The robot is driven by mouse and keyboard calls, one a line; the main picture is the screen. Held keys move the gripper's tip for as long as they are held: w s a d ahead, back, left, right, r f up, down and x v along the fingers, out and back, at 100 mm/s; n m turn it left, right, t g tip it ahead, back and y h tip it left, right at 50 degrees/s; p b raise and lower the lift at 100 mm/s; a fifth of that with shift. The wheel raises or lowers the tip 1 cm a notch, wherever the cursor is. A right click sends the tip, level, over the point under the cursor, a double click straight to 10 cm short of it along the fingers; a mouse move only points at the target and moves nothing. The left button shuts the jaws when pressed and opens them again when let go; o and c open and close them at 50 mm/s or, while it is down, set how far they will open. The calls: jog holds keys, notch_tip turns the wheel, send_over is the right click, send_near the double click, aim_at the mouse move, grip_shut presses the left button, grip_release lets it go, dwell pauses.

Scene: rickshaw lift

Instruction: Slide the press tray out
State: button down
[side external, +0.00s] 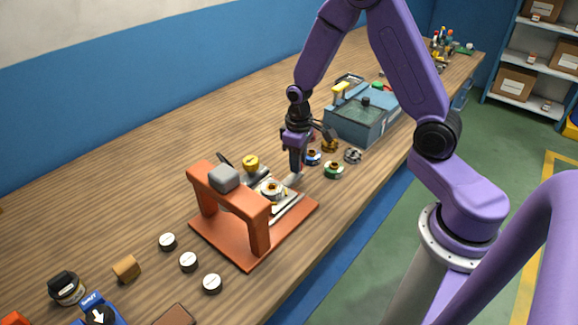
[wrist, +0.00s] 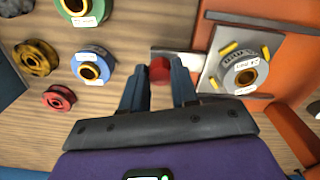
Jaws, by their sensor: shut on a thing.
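The orange press (side external: 258,236) stands on the bench, with a grey block (side external: 224,177) on top of its arch. The silver press tray (wrist: 222,42) lies on the press base at the side facing my gripper, beyond the arch. It carries a grey, labelled ring-shaped part with a brass centre (wrist: 243,73), which also shows in the side view (side external: 272,187). A grey handle bar (wrist: 186,62) runs from the tray over the base edge to a red knob (wrist: 160,70). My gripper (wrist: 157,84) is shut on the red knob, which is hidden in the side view.
Green (side external: 333,169), blue (side external: 313,157) and other spools lie beside my gripper. A blue-grey box (side external: 352,125) stands behind them. Several round, white-topped pieces (side external: 188,261) lie left of the press. The wood in front of the spools is clear.

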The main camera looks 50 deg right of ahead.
jog(key=shift+d, duration=0.35)
jog(key=c, duration=0.9)
grip_release()
jog(key=shift+d, duration=0.1)
jog(key=shift+o, duration=0.2)
jog(key=shift+a+r, duration=0.1)
jog(key=shift+a, duration=0.1)
jog(key=shift+r, duration=0.25)
notch_tip(320, 180, up, 17)
jog(key=shift+f, duration=0.1)
